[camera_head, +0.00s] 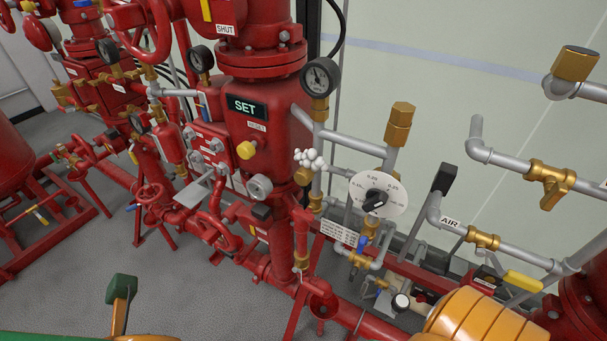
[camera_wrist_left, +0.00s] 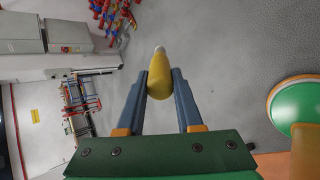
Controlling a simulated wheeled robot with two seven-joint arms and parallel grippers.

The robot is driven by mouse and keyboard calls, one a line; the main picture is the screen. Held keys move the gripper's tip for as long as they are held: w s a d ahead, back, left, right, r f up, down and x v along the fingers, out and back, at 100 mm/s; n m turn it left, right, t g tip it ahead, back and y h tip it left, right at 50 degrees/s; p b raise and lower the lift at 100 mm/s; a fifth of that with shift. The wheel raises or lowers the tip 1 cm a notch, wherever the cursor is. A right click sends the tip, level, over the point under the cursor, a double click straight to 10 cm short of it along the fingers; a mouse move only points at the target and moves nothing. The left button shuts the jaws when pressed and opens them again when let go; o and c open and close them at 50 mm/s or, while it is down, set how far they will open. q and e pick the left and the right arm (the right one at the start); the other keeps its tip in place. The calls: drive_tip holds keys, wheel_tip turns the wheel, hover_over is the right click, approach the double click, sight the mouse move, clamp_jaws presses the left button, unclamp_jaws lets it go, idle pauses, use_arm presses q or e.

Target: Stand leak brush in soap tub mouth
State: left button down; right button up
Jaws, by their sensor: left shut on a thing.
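My left gripper (camera_wrist_left: 160,97) shows in the left wrist view, its two blue-grey fingers closed on the sides of a yellow, rounded thing with a pale tip. In the head view I cannot make out the left fingertips or the brush. I cannot pick out the soap tub in either view. My right gripper is out of view.
A red valve riser (camera_head: 260,150) with gauges and pipes fills the middle of the head view. White blobs like foam (camera_head: 310,158) cling beside a pipe. A round white dial (camera_head: 377,196) and grey pipes stand to the right. Grey floor (camera_head: 195,290) is open at lower left.

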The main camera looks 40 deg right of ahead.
use_arm(q)
drive_tip(key=shift+r+p, duration=1.3)
drive_tip(key=shift+r, duration=1.25)
drive_tip(key=shift+f, duration=0.1)
